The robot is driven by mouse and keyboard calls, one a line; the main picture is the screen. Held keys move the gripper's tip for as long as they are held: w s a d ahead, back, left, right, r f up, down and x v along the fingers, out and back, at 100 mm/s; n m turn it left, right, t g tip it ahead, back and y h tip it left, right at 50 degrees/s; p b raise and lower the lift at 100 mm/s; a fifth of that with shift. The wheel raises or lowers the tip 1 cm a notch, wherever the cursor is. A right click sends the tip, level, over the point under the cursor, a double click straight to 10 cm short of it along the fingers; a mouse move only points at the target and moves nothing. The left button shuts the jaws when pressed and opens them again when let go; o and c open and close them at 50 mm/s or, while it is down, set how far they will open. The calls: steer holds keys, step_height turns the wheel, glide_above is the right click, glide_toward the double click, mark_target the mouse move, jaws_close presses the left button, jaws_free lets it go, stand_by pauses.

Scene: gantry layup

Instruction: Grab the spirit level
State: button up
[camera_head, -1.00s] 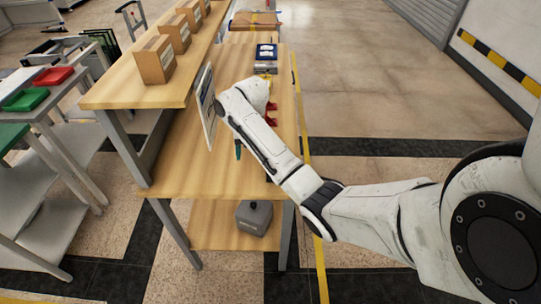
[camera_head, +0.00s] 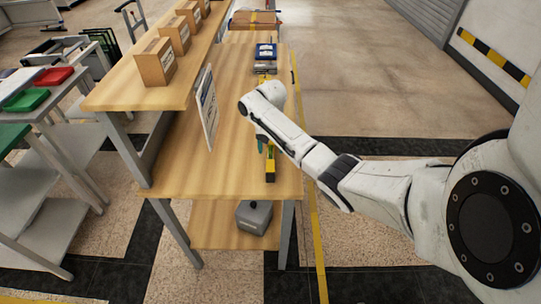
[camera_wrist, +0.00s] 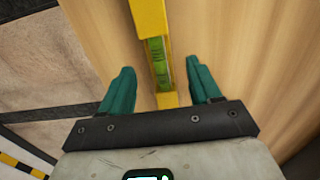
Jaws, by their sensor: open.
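The yellow spirit level (camera_head: 270,168) lies lengthwise along the right side of the lower wooden tabletop, partly hidden by my arm in the head view. In the wrist view the level (camera_wrist: 149,18) runs between my two teal fingers, with its green vial showing in a window. My gripper (camera_wrist: 160,70) is open, with one finger on either side of the level and a visible gap to each. In the head view my gripper (camera_head: 260,146) is mostly hidden by my arm. I cannot tell how far the fingertips are above the tabletop.
An upright sign (camera_head: 207,108) stands left of my arm. Cardboard boxes (camera_head: 155,63) line the higher shelf on the left. A grey case (camera_head: 254,216) sits on the lower shelf. The table's near left area is clear.

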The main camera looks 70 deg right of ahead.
steer(key=shift+f, duration=1.45)
steer(key=shift+c, duration=0.2)
jaws_close()
steer(key=shift+r, duration=0.1)
